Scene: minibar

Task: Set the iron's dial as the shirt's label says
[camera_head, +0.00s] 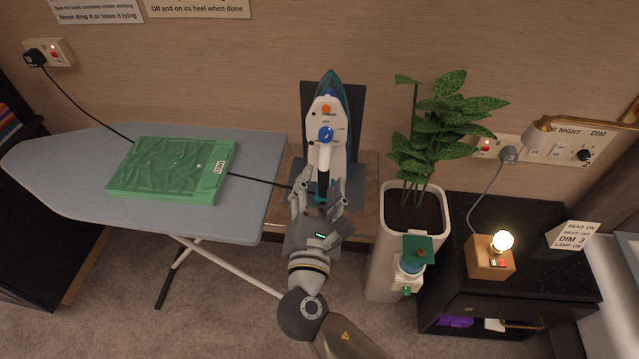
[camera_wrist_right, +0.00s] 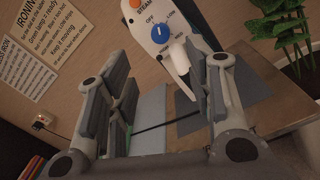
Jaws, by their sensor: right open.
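The iron (camera_head: 338,108) stands upright against a dark plate, its soleplate facing back. Its blue dial (camera_head: 326,134) sits below an orange steam button (camera_head: 326,109). The dial (camera_wrist_right: 160,33) also shows in the right wrist view, with OFF at its upper left and LOW at its upper right; where it points is unclear. The green folded shirt (camera_head: 165,165) lies on the ironing board; its white label (camera_head: 219,167) is too small to read surely. My right gripper (camera_head: 319,185) is open and empty, below the dial near the iron's lower end, fingers pointing up at it. My left gripper is out of view.
The grey ironing board (camera_head: 65,165) is at left. A black cord runs from the wall socket (camera_head: 50,53) behind the shirt to the iron. Right of the iron stand a potted plant (camera_head: 430,140) and a black bedside table (camera_head: 540,285) with a lit lamp (camera_head: 502,241).

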